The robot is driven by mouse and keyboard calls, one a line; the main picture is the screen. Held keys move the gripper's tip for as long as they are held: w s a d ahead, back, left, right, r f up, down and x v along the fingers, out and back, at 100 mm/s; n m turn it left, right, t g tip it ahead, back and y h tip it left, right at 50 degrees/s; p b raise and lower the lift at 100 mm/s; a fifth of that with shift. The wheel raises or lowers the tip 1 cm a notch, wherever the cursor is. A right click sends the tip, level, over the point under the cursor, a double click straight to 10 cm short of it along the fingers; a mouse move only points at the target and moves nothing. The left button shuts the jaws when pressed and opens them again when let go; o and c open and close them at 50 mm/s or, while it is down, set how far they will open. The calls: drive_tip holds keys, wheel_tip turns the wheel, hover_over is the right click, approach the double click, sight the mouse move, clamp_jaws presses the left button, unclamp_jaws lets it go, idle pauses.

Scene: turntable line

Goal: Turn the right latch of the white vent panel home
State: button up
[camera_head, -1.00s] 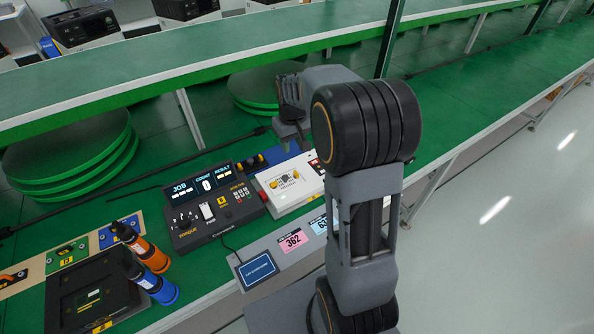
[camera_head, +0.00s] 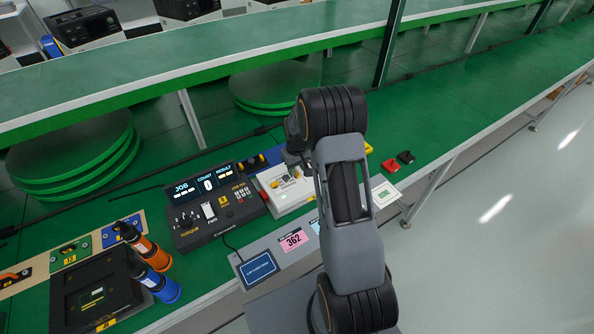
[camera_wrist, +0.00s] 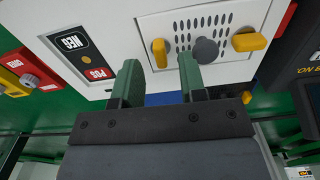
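The white vent panel (camera_head: 287,207) sits on the bench beside the black controller, partly hidden by my arm. In the wrist view the panel (camera_wrist: 215,12) fills the top, upside down, with vent holes, a grey round knob (camera_wrist: 206,50) and two yellow latches. One latch (camera_wrist: 159,52) stands lengthwise at the picture's left, which is the panel's right in the head view. The other latch (camera_wrist: 250,42) lies crosswise at the picture's right. My gripper (camera_wrist: 160,72) is open, its green fingers apart on either side of the lengthwise latch. I cannot tell whether they touch it.
The black controller (camera_head: 215,215) with lit displays stands left of the panel. Orange and blue cylinders (camera_head: 150,270) are farther left. The green belt at right is largely clear.

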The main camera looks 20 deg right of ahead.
drive_tip(key=shift+f, duration=1.05)
clamp_jaws()
